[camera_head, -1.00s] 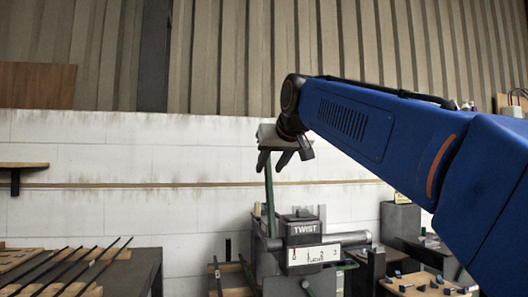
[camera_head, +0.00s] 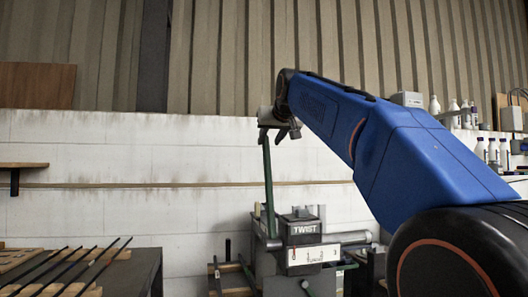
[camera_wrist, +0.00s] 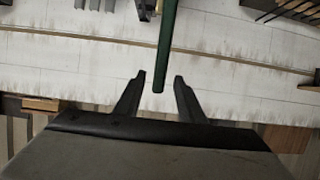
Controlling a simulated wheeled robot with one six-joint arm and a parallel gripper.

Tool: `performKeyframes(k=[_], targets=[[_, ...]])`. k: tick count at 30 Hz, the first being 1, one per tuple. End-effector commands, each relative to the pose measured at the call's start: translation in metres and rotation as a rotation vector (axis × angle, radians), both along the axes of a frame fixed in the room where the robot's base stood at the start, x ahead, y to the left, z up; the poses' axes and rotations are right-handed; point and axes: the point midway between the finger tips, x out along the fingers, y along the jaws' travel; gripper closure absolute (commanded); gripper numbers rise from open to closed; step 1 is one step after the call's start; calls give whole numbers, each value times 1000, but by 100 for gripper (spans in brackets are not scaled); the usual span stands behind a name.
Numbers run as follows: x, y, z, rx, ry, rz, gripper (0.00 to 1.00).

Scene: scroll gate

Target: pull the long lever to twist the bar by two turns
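The long green lever (camera_head: 268,190) stands nearly upright on the left side of the twisting machine (camera_head: 303,258), which bears a TWIST label and a white scale with a red mark. My gripper (camera_head: 278,132) is at the top end of the lever. In the wrist view the lever's end (camera_wrist: 160,75) lies between the two dark fingers of my gripper (camera_wrist: 161,82). The fingers are open, with a gap on each side of the lever. The bar in the machine is hard to make out.
A table with dark rods on wooden racks (camera_head: 70,270) stands at the lower left. A small wooden shelf (camera_head: 22,166) is on the white wall. Bottles (camera_head: 480,150) stand on shelves at the right. The wall space around the lever is clear.

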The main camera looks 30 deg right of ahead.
Motion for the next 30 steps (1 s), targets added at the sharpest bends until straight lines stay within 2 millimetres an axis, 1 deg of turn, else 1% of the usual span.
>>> performKeyframes(k=[1, 9, 15, 20, 28, 29, 30], targets=[[9, -3, -5, 1, 2, 0, 64], [50, -14, -22, 1, 2, 0, 64], [70, -20, -30, 0, 0, 0, 64], [77, -22, -33, 0, 0, 0, 64], [78, -22, -34, 0, 0, 0, 64], [78, -22, -34, 0, 0, 0, 66], [78, -22, -34, 0, 0, 0, 76]])
